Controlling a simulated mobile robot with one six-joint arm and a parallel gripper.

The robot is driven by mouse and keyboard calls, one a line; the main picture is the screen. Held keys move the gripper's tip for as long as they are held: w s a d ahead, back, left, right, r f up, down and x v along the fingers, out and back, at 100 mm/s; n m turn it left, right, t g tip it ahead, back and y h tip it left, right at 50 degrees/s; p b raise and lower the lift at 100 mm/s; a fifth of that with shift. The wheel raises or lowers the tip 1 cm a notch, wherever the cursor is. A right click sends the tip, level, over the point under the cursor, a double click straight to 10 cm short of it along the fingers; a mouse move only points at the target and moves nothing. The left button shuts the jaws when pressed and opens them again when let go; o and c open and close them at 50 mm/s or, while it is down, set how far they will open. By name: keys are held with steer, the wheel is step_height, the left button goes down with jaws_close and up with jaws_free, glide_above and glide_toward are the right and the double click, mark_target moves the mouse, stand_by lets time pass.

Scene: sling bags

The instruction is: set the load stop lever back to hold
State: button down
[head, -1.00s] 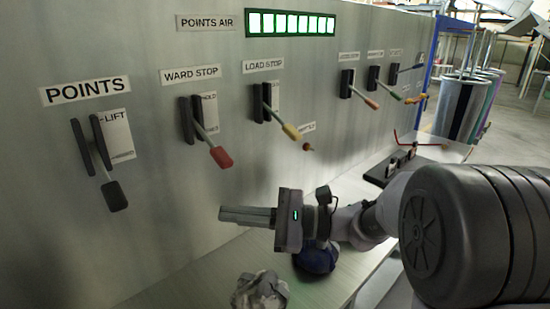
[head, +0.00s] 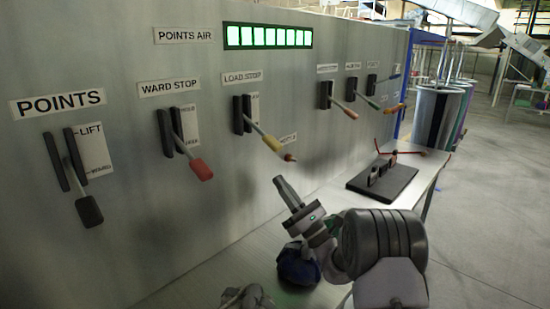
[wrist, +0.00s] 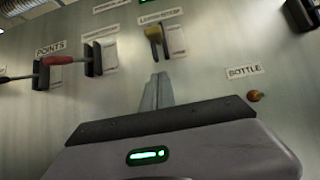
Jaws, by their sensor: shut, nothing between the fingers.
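The load stop lever (head: 272,143) has a yellow handle and sits under the LOAD STOP label (head: 242,77) on the grey panel. It slants down and out from its dark slotted bracket (head: 242,114). In the wrist view its yellow handle (wrist: 153,32) shows near the top, above my fingers. My gripper (head: 279,181) is shut and empty, below the lever and apart from it, fingers pointing up. Its closed fingers (wrist: 158,78) also show in the wrist view. The small plate beside the lever is too blurred to read.
The red-handled ward stop lever (head: 201,169) is left of the load stop lever. Orange and green levers (head: 351,112) are farther right.

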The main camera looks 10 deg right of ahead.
step_height(320, 180, up, 7)
steer(key=w+a, duration=0.1)
steer(key=w, duration=0.1)
steer(key=shift+a+b, duration=0.25)
steer(key=shift+b, duration=0.2)
steer(key=shift+r, duration=0.15)
